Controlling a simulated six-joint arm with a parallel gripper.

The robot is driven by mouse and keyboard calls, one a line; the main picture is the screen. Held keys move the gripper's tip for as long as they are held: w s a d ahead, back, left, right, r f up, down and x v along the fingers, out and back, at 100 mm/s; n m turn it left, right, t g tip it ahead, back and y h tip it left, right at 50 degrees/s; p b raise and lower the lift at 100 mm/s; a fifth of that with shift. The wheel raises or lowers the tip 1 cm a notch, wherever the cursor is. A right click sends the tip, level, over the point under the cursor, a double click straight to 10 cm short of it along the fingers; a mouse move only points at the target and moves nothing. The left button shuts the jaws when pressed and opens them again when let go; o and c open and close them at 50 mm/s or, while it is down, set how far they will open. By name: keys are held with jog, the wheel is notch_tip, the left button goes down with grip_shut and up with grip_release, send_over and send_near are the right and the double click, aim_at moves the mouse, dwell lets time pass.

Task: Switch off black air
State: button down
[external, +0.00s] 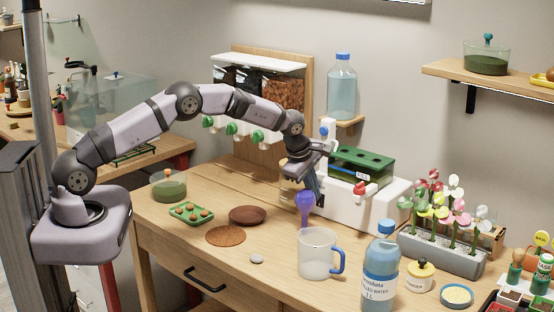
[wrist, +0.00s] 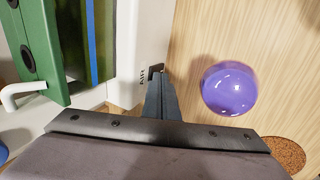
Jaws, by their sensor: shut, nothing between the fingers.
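The black AIR switch (wrist: 155,70) is a small black rocker on the face of a white unit (wrist: 128,55), with the printed word AIR beside it. The white unit also shows in the external view (external: 390,205), but the switch is hidden there behind my gripper. My gripper (wrist: 158,85) is shut and empty, pointing at the white face. Its fingertips appear at the switch in the wrist view; whether they touch it, I cannot tell. In the external view my gripper (external: 316,190) is low at the unit's left front. Which way the rocker is tipped is unclear.
A purple rounded thing (wrist: 229,88) is close to the right of my fingers. A measuring jug (external: 316,262) and a blue bottle (external: 380,275) stand in front. The table's left front is partly clear.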

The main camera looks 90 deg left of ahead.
jog(key=shift+r, duration=0.1)
jog(key=shift+r, duration=0.7)
notch_tip(320, 180, up, 10)
jog(key=s+d+p, duration=0.1)
jog(key=p, duration=0.3)
jog(key=shift+s, duration=0.15)
jog(key=shift+d+f, duration=0.1)
dwell(0.5)
